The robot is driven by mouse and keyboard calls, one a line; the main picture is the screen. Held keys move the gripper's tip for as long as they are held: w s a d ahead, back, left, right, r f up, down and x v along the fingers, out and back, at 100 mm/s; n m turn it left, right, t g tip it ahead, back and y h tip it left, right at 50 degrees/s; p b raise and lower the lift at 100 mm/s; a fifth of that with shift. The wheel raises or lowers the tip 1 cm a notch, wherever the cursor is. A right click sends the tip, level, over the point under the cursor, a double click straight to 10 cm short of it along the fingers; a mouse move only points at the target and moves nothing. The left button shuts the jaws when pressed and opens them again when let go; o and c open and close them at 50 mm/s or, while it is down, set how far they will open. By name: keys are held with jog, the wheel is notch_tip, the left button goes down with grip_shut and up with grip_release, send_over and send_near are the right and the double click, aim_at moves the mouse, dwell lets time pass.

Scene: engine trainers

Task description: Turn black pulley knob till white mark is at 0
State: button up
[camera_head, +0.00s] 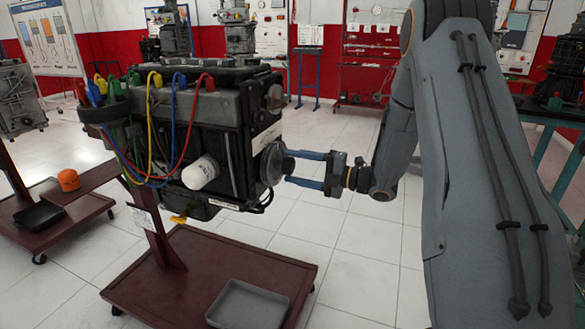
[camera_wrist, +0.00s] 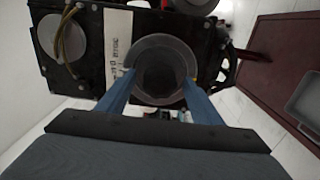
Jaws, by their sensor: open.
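The engine (camera_head: 205,125) stands on a dark red wheeled stand. The black pulley knob (camera_head: 287,164) sticks out from a round grey pulley disc (camera_head: 270,164) on the engine's right side. My gripper (camera_head: 300,167) reaches in from the right with its blue fingers on either side of the knob. In the wrist view the dark knob (camera_wrist: 163,80) lies between the two finger tips (camera_wrist: 161,88), and the grey ring shows around it. The gripper is open; whether a finger touches the knob I cannot tell. A white label (camera_wrist: 118,45) is beside the pulley. I cannot make out the white mark or the 0.
A grey tray (camera_head: 248,305) lies on the stand's base (camera_head: 190,275). Coloured cables (camera_head: 165,125) and a white filter (camera_head: 201,173) are on the engine's near side. Another stand with an orange container (camera_head: 68,180) is at left. Tiled floor below my arm is clear.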

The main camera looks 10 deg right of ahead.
jog(key=v, duration=0.7)
jog(key=shift+b, duration=0.3)
jog(key=shift+a, duration=0.1)
jog(key=w+r+m+t+h+p, duration=0.1)
jog(key=w+m+t+h+p, duration=0.1)
jog(key=w+m+h, duration=0.5)
jog(key=s+a+m+g+h+p, duration=0.1)
jog(key=s+a+m+g+h, duration=0.1)
jog(key=s+m+g, duration=0.2)
jog(key=s+a+m+g+h+p, duration=0.2)
jog(key=s+m, duration=0.8)
jog(key=s, duration=1.1)
jog(key=s+a+m+g+h+p, duration=0.1)
jog(key=s+m+g, duration=0.5)
jog(key=s, duration=0.7)
jog(key=a+m+h, duration=0.1)
jog(key=h, duration=0.1)
jog(key=shift+r+m+g+h, duration=0.3)
jog(key=shift+r+m, duration=0.05)
jog(key=shift+m, duration=0.05)
jog(key=shift+s+a, duration=0.1)
jog(key=shift+a, duration=0.05)
